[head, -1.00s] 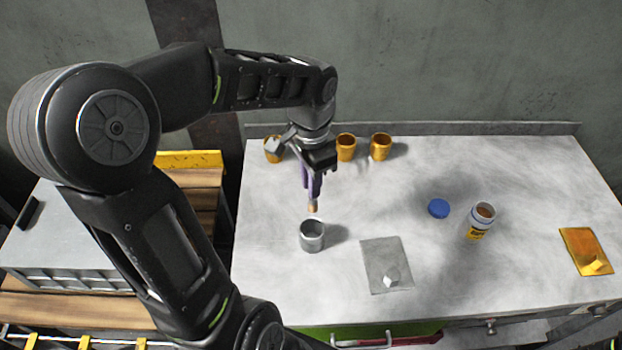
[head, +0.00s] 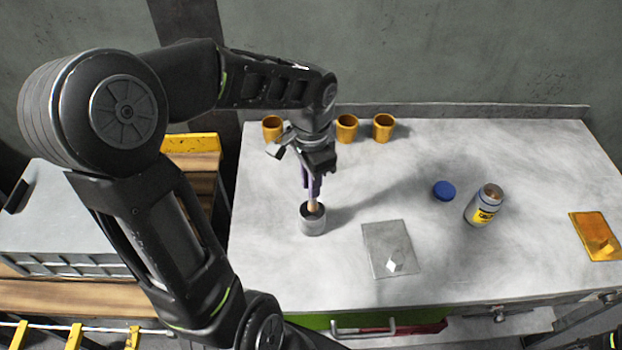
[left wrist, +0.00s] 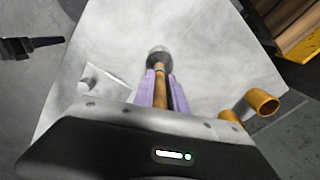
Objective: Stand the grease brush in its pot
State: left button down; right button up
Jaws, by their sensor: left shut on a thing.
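The grease brush, with a tan wooden handle (left wrist: 160,92), is held between the purple fingers of my left gripper (head: 312,187). The gripper is shut on it above the pot. The grey metal pot (head: 313,227) stands upright on the bench. The brush's lower end is at the pot's mouth and appears to be inside the rim; how deep it sits is hidden. The pot (left wrist: 158,54) also shows beyond the fingertips in the left wrist view. A dark gripper shape (left wrist: 38,44), probably my right gripper, is at that view's left edge; its jaw state is unclear.
Several orange cups (head: 346,128) stand along the bench's back. A grey plate (head: 388,250) with a pale nut-like piece lies right of the pot. Farther right are a blue lid (head: 444,191), an open jar (head: 484,207) and an orange plate (head: 594,238). Bench space between them is clear.

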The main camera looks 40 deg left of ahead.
pick_arm(q)
jog(key=shift+f+b, duration=1.55)
jog(key=shift+f, duration=0.75)
jog(key=c, duration=1.3)
grip_release()
notch_tip(320, 180, up, 8)
jog(key=shift+f, duration=0.1)
